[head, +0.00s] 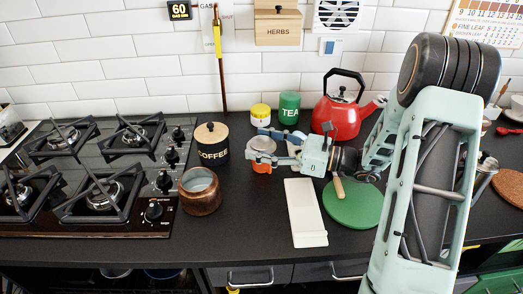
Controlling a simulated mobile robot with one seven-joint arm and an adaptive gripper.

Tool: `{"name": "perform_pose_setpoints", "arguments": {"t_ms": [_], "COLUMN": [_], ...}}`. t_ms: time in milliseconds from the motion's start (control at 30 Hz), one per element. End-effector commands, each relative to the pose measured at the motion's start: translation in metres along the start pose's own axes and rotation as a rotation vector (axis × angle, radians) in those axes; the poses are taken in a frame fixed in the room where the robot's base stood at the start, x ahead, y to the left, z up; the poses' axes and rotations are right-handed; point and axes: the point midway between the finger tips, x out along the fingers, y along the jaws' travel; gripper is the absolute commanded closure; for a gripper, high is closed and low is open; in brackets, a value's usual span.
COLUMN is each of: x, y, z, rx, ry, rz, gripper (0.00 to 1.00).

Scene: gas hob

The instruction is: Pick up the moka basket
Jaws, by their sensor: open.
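A round silver metal piece (262,145), which looks like the moka basket, sits on top of a small orange base (261,167) on the dark counter. My gripper (270,146) reaches in from the right, low over the counter. Its fingers are apart, one on the far side and one on the near side of the silver piece. I cannot tell whether they touch it. The basket's lower part is not clearly visible.
The gas hob (75,222) is at left. A copper pot (200,191) and black coffee canister (211,143) stand left of my gripper. Behind are a yellow-lidded jar (260,115), green tea tin (289,108) and red kettle (337,115). A white board (305,212) and green disc (354,208) lie in front.

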Motion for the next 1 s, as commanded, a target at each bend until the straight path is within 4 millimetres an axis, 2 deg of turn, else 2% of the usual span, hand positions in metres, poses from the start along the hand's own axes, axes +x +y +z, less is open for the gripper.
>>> {"name": "perform_pose_setpoints", "arguments": {"t_ms": [100, 300, 400, 800, 1000], "x": [0.0, -0.001, -0.001, -0.001, -0.001], "y": [0.0, 0.0, 0.0, 0.0, 0.0], "z": [0.0, 0.0, 0.0, 0.001, 0.013], "rx": [0.0, 0.0, 0.0, 0.0, -0.002], "ry": [0.0, 0.0, 0.0, 0.0, 0.0], "rz": [0.0, 0.0, 0.0, 0.0, 0.0], "gripper": [0.4, 0.62, 0.71, 0.71, 0.71]}}
